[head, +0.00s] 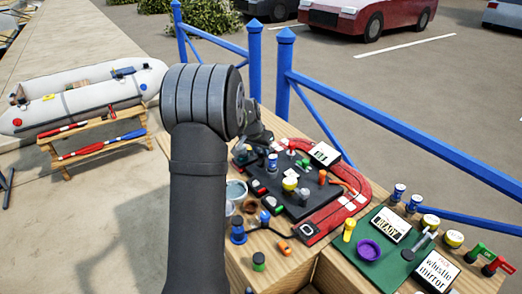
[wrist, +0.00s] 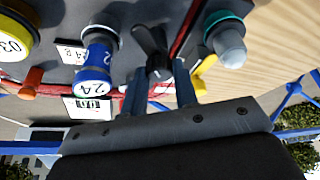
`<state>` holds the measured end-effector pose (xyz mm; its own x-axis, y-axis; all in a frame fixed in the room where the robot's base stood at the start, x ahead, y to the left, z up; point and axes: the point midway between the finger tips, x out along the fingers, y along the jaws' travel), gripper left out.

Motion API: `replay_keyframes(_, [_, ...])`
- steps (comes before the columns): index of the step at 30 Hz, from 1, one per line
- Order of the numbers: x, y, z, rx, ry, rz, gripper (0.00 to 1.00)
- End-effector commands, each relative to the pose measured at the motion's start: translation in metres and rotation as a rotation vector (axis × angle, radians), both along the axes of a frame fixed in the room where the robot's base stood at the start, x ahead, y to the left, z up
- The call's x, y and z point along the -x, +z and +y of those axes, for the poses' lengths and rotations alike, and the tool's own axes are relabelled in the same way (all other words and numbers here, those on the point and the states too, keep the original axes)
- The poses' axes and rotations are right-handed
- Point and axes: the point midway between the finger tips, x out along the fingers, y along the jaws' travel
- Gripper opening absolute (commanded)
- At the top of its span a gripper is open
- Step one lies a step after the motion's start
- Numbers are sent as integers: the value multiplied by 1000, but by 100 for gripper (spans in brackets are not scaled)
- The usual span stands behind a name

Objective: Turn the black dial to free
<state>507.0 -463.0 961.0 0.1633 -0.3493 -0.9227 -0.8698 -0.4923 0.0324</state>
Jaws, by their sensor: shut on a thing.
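The black dial (wrist: 151,41) is in the upper middle of the wrist view, on a dark panel (wrist: 140,12). My gripper (wrist: 162,76) is shut on it, with a blue finger on each side. The dial's markings and the free position are not readable. I cannot make out the dial there, and only part of my gripper's body (head: 258,134) shows above the panel's far left corner.
In the wrist view, a blue knob marked 24 (wrist: 94,68) stands left of the dial and a grey knob with a teal base (wrist: 229,42) right. In the head view, a red strip (head: 354,203) borders the panel; a green mat (head: 378,277) lies to the right.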

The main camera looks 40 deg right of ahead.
Motion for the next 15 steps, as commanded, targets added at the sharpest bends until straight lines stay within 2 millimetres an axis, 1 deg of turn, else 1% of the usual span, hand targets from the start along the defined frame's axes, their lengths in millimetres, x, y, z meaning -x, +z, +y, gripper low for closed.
replay_keyframes(6, [0,-1,1,-3,-104,4,4])
replay_keyframes(15, [0,-1,1,-4,-163,3,4])
